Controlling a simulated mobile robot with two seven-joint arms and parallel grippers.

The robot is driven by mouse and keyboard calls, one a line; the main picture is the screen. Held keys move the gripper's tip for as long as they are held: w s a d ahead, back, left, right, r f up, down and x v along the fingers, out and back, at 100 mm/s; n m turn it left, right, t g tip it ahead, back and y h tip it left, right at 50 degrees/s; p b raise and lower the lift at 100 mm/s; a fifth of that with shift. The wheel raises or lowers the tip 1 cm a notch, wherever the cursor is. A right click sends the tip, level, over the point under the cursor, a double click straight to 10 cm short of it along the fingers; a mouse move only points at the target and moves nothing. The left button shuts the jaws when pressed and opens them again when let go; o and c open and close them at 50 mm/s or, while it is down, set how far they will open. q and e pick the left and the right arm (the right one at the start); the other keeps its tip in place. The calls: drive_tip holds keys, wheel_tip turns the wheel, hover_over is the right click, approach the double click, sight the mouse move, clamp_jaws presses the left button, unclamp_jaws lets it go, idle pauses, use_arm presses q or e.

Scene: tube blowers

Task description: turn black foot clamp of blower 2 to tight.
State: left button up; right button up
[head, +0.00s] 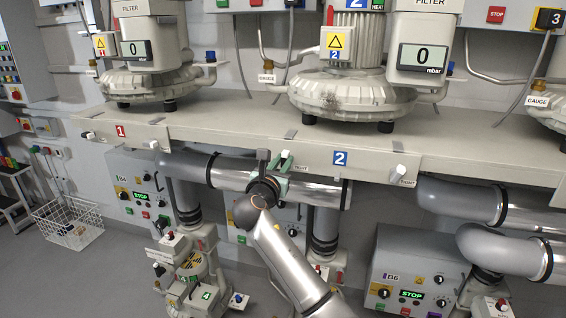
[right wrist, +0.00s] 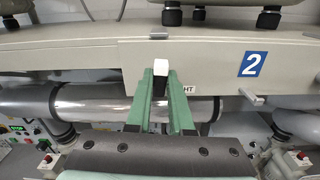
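Blower 2 (head: 335,92) stands on the beige bench rail, above the blue 2 plate (head: 341,158), which also shows in the right wrist view (right wrist: 254,64). My right gripper (head: 284,160) is at the rail's front, left of that plate. In the right wrist view its green fingers (right wrist: 160,88) lie close on both sides of a foot clamp with a white end (right wrist: 160,75) and a dark part below it. No gap shows between fingers and clamp. A partly covered TIGHT label (right wrist: 187,84) is just right of it. My left gripper is out of view.
Another clamp handle (head: 398,172) with a TIGHT label sits further right on the rail. A shiny horizontal pipe (head: 235,176) runs under the rail, close below my right gripper. A control box (head: 415,275) stands lower right. A wire basket (head: 68,226) is on the floor at left.

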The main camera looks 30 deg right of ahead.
clamp_jaws()
drive_tip(key=shift+m, duration=0.3)
drive_tip(key=m+b, duration=0.1)
drive_tip(key=m, duration=0.4)
drive_tip(key=m+b, duration=0.1)
drive_tip(key=m, duration=0.4)
drive_tip(key=f+m+b, duration=0.1)
drive_tip(key=m+b, duration=0.1)
drive_tip(key=m, duration=0.4)
drive_tip(key=shift+s+d, duration=0.25)
drive_tip(key=shift+s, duration=0.05)
drive_tip(key=shift+m, duration=0.3)
